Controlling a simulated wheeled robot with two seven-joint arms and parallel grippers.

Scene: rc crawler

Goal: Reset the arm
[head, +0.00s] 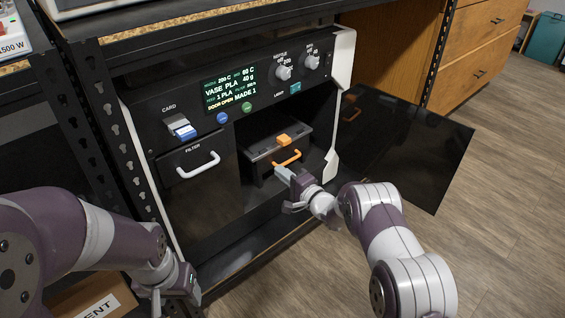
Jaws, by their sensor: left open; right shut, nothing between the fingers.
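The machine (180,125) is a black and white 3D printer on a shelf, with its dark door (415,150) swung open to the right. My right gripper (284,172) is shut and empty at the mouth of the open chamber. Its tip is close to the orange handle (288,158) on the dark unit inside; I cannot tell whether they touch. An orange block (283,140) sits on top of that unit. My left gripper (172,300) is open, low at the left near the bottom edge, and its fingers are partly hidden.
The display (229,90) reads "DOOR OPEN". A filter drawer with a white handle (198,165) is left of the chamber. A dark shelf post (95,120) stands at the left. A cardboard box (95,300) is below my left arm. Wooden floor is free at the right.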

